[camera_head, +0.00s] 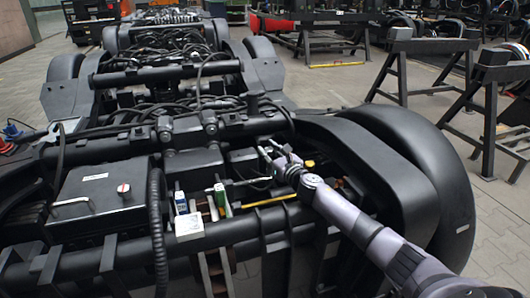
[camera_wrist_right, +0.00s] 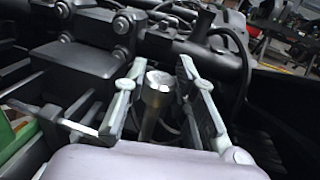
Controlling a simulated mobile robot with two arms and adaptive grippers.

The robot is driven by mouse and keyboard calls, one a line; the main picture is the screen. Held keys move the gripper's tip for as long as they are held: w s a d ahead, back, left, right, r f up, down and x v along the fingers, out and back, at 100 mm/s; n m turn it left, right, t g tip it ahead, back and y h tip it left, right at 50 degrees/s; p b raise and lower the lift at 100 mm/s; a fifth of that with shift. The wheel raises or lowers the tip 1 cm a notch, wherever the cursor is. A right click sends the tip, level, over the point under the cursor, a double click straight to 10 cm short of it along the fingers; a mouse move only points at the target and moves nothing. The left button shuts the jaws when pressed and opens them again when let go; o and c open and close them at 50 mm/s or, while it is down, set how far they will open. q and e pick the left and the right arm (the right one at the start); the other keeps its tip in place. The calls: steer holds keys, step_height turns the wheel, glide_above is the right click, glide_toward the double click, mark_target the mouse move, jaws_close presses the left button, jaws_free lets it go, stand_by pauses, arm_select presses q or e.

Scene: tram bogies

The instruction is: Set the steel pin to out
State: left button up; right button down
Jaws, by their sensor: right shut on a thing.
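The steel pin (camera_wrist_right: 157,92) stands between the two fingers of my right gripper in the right wrist view. It is a round metal pin with a wider, flat head, and its lower end is hidden by my gripper's body. My right gripper (camera_head: 272,153) is shut on it, with a finger at each side of the head, as the right wrist view also shows (camera_wrist_right: 157,85). In the head view the gripper is over the near part of the bogie, and the pin is too small and covered to make out. My left gripper is not in view.
Dark bogie beams and a black block (camera_wrist_right: 75,58) lie close around the gripper. A black box (camera_head: 98,195), a white box (camera_head: 189,225) and a yellow rod (camera_head: 269,200) are nearby.

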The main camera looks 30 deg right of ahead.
steer(key=c, duration=1.3)
jaws_free()
steer(key=shift+s+a, duration=0.15)
steer(key=shift+s, duration=1.75)
steer(key=shift+s+a, duration=0.1)
steer(key=shift+s, duration=1.75)
